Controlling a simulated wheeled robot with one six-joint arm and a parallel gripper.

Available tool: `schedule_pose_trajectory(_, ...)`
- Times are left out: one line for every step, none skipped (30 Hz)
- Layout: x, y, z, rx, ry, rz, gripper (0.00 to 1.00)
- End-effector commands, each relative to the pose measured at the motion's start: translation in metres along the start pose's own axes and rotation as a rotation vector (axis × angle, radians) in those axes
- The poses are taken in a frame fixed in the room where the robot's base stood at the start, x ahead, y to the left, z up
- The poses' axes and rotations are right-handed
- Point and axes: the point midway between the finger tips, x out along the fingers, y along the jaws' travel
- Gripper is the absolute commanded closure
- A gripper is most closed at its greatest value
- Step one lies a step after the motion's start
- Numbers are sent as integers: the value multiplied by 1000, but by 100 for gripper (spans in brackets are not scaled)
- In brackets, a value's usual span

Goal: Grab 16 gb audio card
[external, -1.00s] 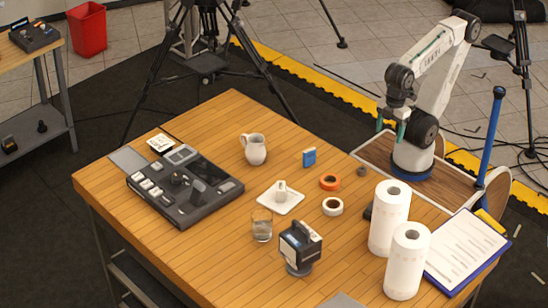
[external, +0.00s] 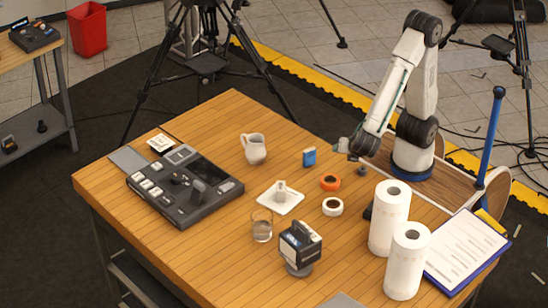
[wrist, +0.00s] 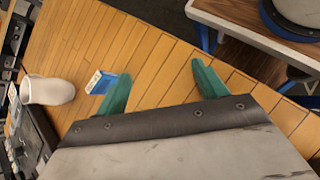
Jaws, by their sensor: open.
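A small blue card-like box (external: 309,157) stands on the wooden table near the edge closest to my base; its lettering is too small to read, so I cannot confirm it is the 16 gb audio card. In the wrist view the box (wrist: 101,83) shows blue and white, just left of the left finger. My gripper (external: 350,147) is to the right of it in the external view, apart from it and above the table edge. In the wrist view my gripper (wrist: 163,85) has its two green fingers spread with nothing between them.
An orange tape roll (external: 330,182), a white tape roll (external: 332,206), a white plate (external: 281,198) with a small object and a white pitcher (external: 254,149) stand around the box. A glass (external: 262,226) and two paper rolls (external: 390,215) stand nearer the front.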

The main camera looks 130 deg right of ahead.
Motion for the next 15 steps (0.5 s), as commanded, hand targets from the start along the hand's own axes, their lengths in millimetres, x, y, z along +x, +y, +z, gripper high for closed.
schedule_pose_trajectory(6, 13, -9, -85, -60, 50, 29)
schedule_pose_trajectory(8, 21, -13, -135, -93, 82, 29)
schedule_pose_trajectory(10, 32, -18, -199, -134, 126, 29)
schedule_pose_trajectory(11, 40, -21, -246, -162, 158, 29)
schedule_pose_trajectory(11, 49, -25, -292, -191, 190, 29)
schedule_pose_trajectory(10, 60, -28, -350, -227, 231, 29)
schedule_pose_trajectory(8, 68, -30, -384, -248, 259, 29)
schedule_pose_trajectory(6, 74, -30, -413, -265, 284, 29)
schedule_pose_trajectory(2, 82, -29, -442, -282, 314, 29)
schedule_pose_trajectory(-1, 87, -28, -460, -293, 332, 29)
schedule_pose_trajectory(-3, 91, -27, -479, -305, 346, 29)
schedule_pose_trajectory(-4, 94, -26, -502, -318, 356, 29)
schedule_pose_trajectory(-3, 95, -25, -514, -323, 356, 29)
schedule_pose_trajectory(-2, 95, -25, -519, -325, 353, 29)
schedule_pose_trajectory(2, 96, -24, -524, -325, 350, 29)
